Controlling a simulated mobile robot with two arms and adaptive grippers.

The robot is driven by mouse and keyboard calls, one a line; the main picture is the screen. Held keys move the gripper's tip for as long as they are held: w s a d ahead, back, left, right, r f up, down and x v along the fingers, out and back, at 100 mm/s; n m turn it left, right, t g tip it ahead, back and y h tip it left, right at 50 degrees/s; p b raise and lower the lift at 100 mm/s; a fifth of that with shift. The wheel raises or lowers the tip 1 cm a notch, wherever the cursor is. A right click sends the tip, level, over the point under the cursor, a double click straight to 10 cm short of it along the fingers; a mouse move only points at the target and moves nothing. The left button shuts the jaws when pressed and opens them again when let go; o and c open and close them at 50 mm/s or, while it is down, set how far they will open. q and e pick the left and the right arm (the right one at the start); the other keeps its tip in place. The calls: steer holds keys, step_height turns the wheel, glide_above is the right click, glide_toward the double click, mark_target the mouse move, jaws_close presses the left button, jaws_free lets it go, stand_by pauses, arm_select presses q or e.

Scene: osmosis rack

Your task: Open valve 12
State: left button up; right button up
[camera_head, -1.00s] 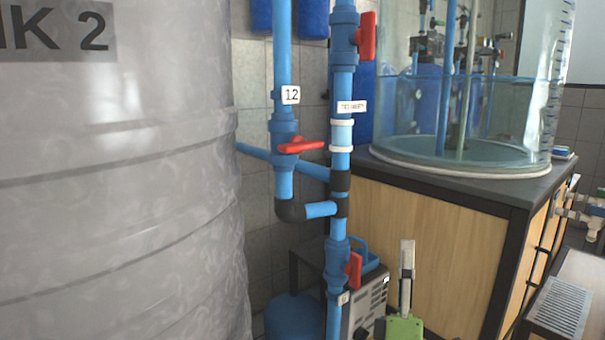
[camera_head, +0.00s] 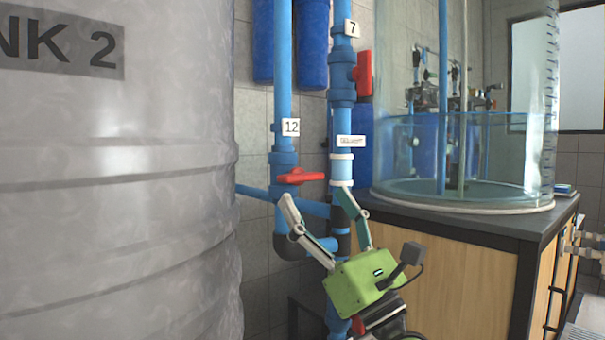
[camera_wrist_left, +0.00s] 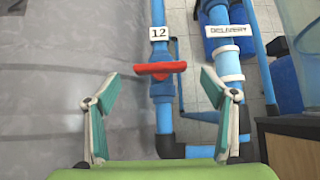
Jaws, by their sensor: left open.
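Valve 12 has a red lever handle (camera_head: 300,176) lying crosswise to its blue vertical pipe (camera_head: 283,100). A white label "12" (camera_head: 290,127) sits just above it. In the left wrist view the red handle (camera_wrist_left: 160,67) lies ahead, between the two spread fingers and apart from them. My left gripper (camera_head: 320,197), with a green body, is open and empty, below and in front of the handle. It also shows in the left wrist view (camera_wrist_left: 160,82). My right gripper is not in view.
A large grey tank (camera_head: 120,190) stands close on the left. A second blue pipe (camera_head: 341,130) with another red handle (camera_head: 363,73) labelled 7 runs beside valve 12. A wooden cabinet (camera_head: 460,285) bearing a clear water tank (camera_head: 470,150) stands on the right.

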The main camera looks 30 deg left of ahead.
mark_target(302, 174)
arm_select(q)
steer(key=x, duration=0.6)
steer(key=shift+a, duration=0.1)
steer(key=shift+c, duration=0.2)
steer(key=c, duration=1)
